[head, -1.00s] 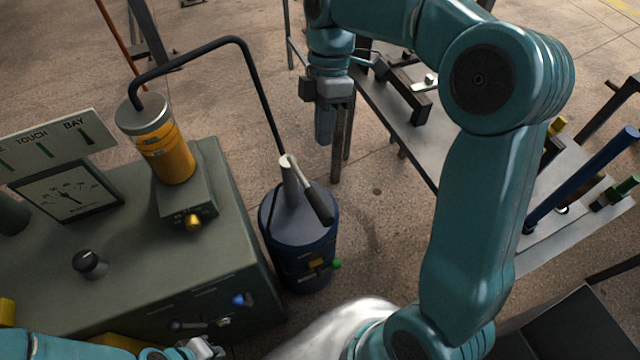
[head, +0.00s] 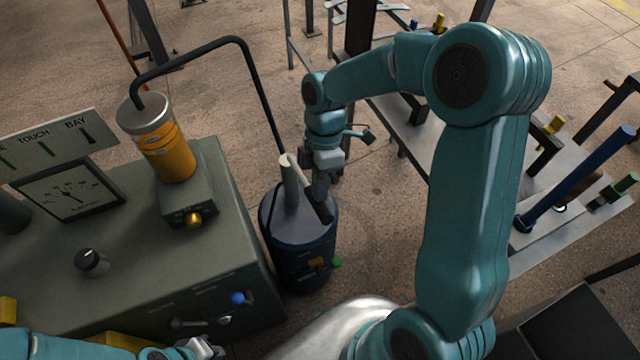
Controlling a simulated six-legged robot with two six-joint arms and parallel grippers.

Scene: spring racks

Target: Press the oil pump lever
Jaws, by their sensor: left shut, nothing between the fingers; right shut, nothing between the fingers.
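The oil pump is a dark blue drum (head: 300,258) on the floor, with a light grey post (head: 290,180) on its lid. Its dark lever (head: 321,209) slopes down to the right from the post. My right gripper (head: 320,192) is shut and empty, pointing down right at the lever; it hides the lever's upper part, and I cannot tell whether they touch. My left gripper (head: 208,347) is shut and empty at the bottom edge, in front of the bench.
A grey-green bench (head: 140,250) stands left of the drum, with a yellow cylinder (head: 162,145), a gauge panel (head: 68,193) and a knob (head: 92,262). A black hose (head: 262,90) arches from cylinder to drum. A metal table (head: 425,150) stands behind my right arm.

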